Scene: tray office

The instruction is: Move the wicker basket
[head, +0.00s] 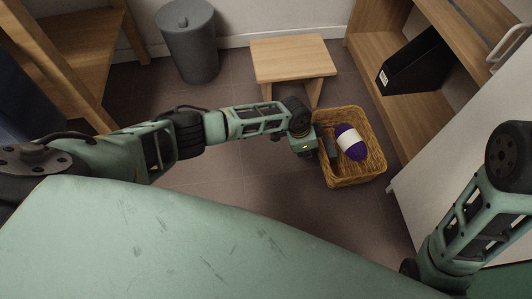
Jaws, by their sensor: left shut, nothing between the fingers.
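The wicker basket (374,117) stands on the tiled floor right of the picture's middle. A purple ball of yarn with a white band (351,142) lies inside it. My left arm comes in from the left, and my left gripper (331,155) is at the basket's left side. Its dark fingers reach over the left rim, left of the yarn. The fingers are shut with nothing between them. Whether they touch the basket I cannot tell. My right arm shows at the right edge, but its gripper is out of view.
A small wooden stool (292,58) stands behind the basket. A grey bin (189,42) is at the back left. A wooden shelf (387,62) with a black binder (413,62) and a white cabinet (450,150) border the right. Floor left of the basket is clear.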

